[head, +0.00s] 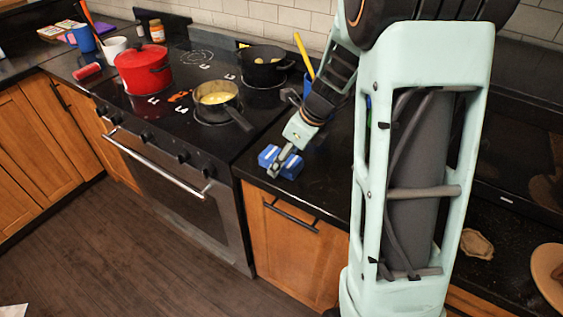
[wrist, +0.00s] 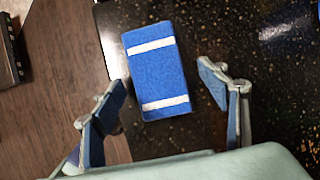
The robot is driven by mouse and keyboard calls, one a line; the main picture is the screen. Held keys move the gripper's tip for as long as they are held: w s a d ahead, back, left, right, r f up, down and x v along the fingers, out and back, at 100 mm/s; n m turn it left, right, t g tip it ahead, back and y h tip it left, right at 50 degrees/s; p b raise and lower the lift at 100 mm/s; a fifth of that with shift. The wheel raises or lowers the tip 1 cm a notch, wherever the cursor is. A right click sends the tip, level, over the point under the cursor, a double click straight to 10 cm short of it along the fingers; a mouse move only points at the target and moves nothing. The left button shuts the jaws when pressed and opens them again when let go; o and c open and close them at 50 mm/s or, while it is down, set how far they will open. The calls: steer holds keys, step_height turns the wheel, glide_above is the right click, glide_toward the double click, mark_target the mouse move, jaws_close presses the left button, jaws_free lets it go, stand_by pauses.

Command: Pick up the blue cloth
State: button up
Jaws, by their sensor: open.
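The blue cloth (wrist: 161,75) is a folded blue rectangle with two white stripes. It lies on the black speckled counter near its front edge. In the wrist view it is ahead of and between the two fingers, nearer the left one. My gripper (wrist: 175,88) is open and empty, with blue pads on its fingers. In the head view the cloth (head: 268,157) is partly hidden by my gripper (head: 282,163), which is just above it at the counter's front edge, right of the stove. Whether a finger touches the cloth cannot be told.
The stove (head: 160,110) on the left carries a red pot (head: 144,70), a small saucepan (head: 216,99) with its handle toward the counter, and a black pot (head: 264,66). Blue containers stand behind my gripper. A brown item (head: 477,244) and a round board (head: 548,272) lie at right.

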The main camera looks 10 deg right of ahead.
steer(key=shift+f, duration=0.25)
steer(key=c, duration=1.2)
steer(key=shift+r, duration=0.15)
steer(key=shift+c, duration=0.2)
steer(key=shift+r+p, duration=0.75)
steer(key=shift+p, duration=0.1)
steer(key=s+r+p, duration=1.1)
steer(key=s, duration=0.3)
steer(key=shift+a+r, duration=0.15)
